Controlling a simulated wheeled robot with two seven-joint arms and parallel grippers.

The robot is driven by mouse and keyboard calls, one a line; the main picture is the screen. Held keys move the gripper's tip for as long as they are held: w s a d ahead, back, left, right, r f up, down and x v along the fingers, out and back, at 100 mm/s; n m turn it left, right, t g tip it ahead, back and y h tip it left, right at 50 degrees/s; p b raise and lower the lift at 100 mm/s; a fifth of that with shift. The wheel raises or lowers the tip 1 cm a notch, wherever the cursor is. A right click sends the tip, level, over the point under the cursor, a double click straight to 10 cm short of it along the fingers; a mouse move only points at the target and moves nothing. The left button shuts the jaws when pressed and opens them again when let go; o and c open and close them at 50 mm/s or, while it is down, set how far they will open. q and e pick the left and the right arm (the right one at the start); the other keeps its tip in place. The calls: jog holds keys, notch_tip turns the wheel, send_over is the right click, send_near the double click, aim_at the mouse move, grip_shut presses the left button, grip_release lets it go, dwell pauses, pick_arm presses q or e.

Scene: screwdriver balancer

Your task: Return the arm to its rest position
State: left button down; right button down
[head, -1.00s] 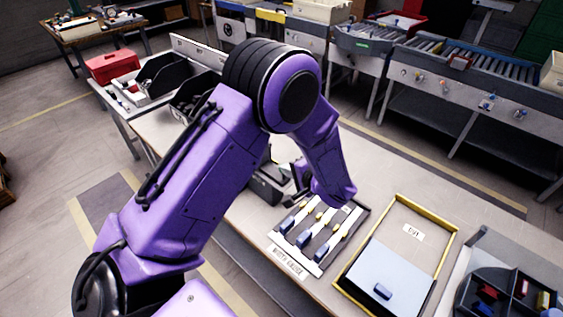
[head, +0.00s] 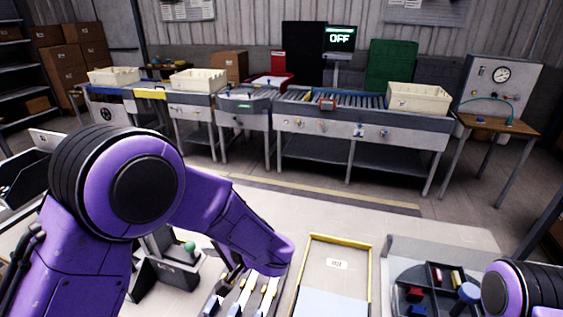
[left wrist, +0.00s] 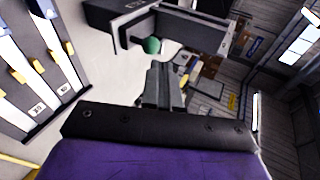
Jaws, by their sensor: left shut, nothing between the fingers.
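My left arm, purple with black joints, comes in from the left in the head view. Its forearm slopes down to the right over the workbench. My left gripper (head: 234,273) is small and partly hidden beneath the wrist. In the left wrist view its dark fingers (left wrist: 163,86) are together with nothing between them. They point toward a dark fixture (left wrist: 180,28) with a green knob (left wrist: 151,45). The green knob also shows in the head view (head: 190,246), left of the gripper. Part of my right arm shows at the lower right; its gripper is out of frame.
A dark rack with pale strips (head: 243,296) and blue and yellow pieces lies below my left wrist. A yellow-edged tray (head: 370,268) is right of it. A round divided black tray (head: 400,290) holds coloured pieces. A conveyor (head: 350,112) stands behind, across open floor.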

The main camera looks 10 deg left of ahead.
pick_arm(q)
jog(key=s+a+f+n+t+h, duration=0.1)
jog(key=s+f, duration=0.1)
jog(key=f, duration=0.3)
jog(key=s+a+f+n+t+h, duration=0.1)
jog(key=s+a+f, duration=0.1)
jog(key=f, duration=0.4)
jog(key=s+a+f+n+t+h, duration=0.1)
jog(key=s+a+f, duration=0.1)
jog(key=f, duration=0.3)
jog(key=shift+s+f, duration=0.15)
jog(key=shift+s, duration=0.6)
jog(key=s+d+f+n+g+h, duration=0.1)
jog(key=s+f+n+h, duration=0.3)
jog(key=s, duration=0.5)
jog(key=s+d+f+n+g+h, duration=0.1)
jog(key=s+f+n+g+h, duration=0.1)
jog(key=s+f, duration=0.6)
notch_tip(320, 180, down, 10)
jog(key=s+b, duration=0.2)
jog(key=b, duration=0.9)
jog(key=shift+s+d+n+b, duration=0.2)
jog(key=shift+n+b, duration=0.1)
jog(key=shift+b, duration=0.1)
